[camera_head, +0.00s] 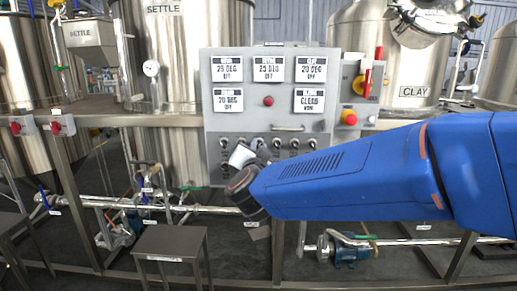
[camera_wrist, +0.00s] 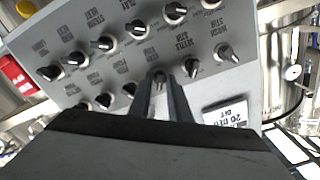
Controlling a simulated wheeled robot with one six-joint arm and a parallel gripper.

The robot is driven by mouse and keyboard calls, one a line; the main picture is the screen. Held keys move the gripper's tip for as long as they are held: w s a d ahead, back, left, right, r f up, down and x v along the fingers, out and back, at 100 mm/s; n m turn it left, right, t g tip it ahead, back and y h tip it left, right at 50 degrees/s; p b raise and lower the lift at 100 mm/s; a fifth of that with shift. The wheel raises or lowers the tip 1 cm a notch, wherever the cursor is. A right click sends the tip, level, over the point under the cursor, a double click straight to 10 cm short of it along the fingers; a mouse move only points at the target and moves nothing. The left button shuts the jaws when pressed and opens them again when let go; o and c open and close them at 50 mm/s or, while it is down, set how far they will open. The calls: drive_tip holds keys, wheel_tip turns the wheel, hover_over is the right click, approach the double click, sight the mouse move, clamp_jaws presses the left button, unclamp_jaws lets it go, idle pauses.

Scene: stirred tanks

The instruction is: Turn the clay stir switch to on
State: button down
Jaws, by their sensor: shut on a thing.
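The grey control panel (camera_head: 240,122) faces me in the head view, with rows of black switch knobs low on it. In the wrist view the panel (camera_wrist: 232,85) appears upside down. My gripper (camera_wrist: 163,82) is shut on a knob, the third from the right in the row nearest the fingers. Its blurred label seems to read clay stir, so I take it as the clay stir switch (camera_wrist: 158,74). The fingers hide most of it, so I cannot tell its setting. In the head view my gripper (camera_head: 261,148) is at the panel's knob rows, partly hidden by its own wrist.
Neighbouring knobs (camera_wrist: 191,68) and (camera_wrist: 130,90) sit close on both sides of the fingers.

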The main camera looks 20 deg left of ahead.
idle(0.3)
drive_tip(key=c, duration=1.9)
unclamp_jaws()
drive_tip(key=shift+o, duration=0.2)
drive_tip(key=v, duration=1.7)
drive_tip(key=shift+s+d, duration=0.15)
drive_tip(key=shift+s, duration=0.05)
drive_tip(key=shift+w, duration=0.1)
